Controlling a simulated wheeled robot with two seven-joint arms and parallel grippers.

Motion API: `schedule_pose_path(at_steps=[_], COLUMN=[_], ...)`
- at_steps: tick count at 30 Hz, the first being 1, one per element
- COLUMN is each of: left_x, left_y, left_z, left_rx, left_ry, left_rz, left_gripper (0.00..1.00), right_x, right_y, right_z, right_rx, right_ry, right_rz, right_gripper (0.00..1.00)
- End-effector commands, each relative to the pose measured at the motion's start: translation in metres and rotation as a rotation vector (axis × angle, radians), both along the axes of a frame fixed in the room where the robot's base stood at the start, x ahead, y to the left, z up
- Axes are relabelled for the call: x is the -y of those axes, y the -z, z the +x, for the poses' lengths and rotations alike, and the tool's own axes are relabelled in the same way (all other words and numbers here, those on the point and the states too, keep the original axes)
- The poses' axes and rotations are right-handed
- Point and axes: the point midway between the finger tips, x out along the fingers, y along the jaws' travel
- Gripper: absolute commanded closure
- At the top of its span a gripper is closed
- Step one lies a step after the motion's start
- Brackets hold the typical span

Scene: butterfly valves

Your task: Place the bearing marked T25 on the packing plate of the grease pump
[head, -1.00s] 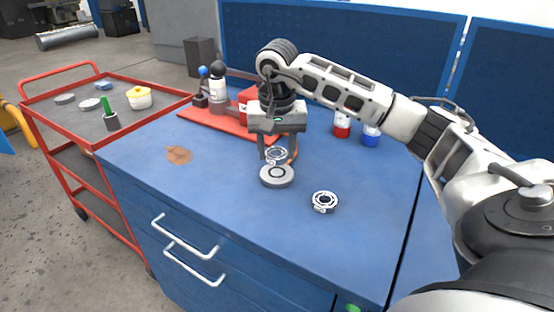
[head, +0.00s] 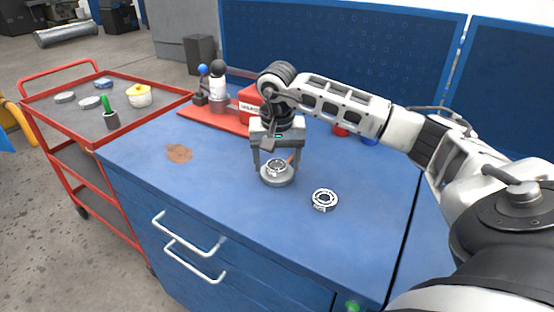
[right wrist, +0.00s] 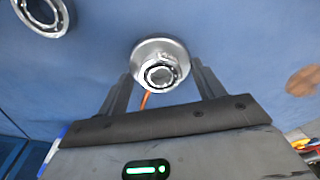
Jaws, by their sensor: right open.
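A metal ring bearing (head: 277,166) rests on a round grey plate (head: 278,182) on the blue bench. In the right wrist view the bearing (right wrist: 160,74) sits off the middle of the plate (right wrist: 148,46), towards my gripper. My right gripper (head: 277,170) points down with its fingers open on either side of the bearing; its fingers (right wrist: 162,72) also show apart in the wrist view. A second bearing (head: 324,199) lies on the bench to the right, and also shows in the wrist view (right wrist: 44,12). No marking is readable on either bearing. My left gripper is out of view.
A red-based apparatus (head: 205,120) with a red labelled box (head: 250,106) stands behind. Red and blue containers (head: 341,130) are partly hidden by my arm. A red cart (head: 60,122) stands left. A brown stain (head: 179,153) marks the bench; the front left is clear.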

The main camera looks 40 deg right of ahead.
Motion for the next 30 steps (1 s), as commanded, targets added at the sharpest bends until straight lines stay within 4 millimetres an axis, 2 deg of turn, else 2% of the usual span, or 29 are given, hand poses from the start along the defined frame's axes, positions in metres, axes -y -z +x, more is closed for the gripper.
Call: schedule_pose_path(at_steps=[5,7,15,21,25,30], left_x=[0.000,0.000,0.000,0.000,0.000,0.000], left_y=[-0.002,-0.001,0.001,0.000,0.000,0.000], left_z=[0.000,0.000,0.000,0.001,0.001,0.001], left_rx=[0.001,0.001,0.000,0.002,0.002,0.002], left_ry=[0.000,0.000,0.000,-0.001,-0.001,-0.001], left_rz=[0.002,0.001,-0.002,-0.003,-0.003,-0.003], left_gripper=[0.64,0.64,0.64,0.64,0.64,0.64], right_x=[0.000,-0.001,-0.006,-0.009,-0.010,-0.010], right_y=[-0.008,-0.018,-0.076,-0.110,-0.120,-0.123], right_z=[0.000,0.000,-0.005,-0.009,-0.010,-0.011], right_rx=[0.003,0.005,0.007,0.003,0.002,-0.001], right_ry=[0.000,0.000,-0.001,-0.001,0.000,0.000], right_rz=[0.000,0.000,0.001,0.001,0.001,0.001], right_gripper=[0.32,0.32,0.32,0.32,0.32,0.32])
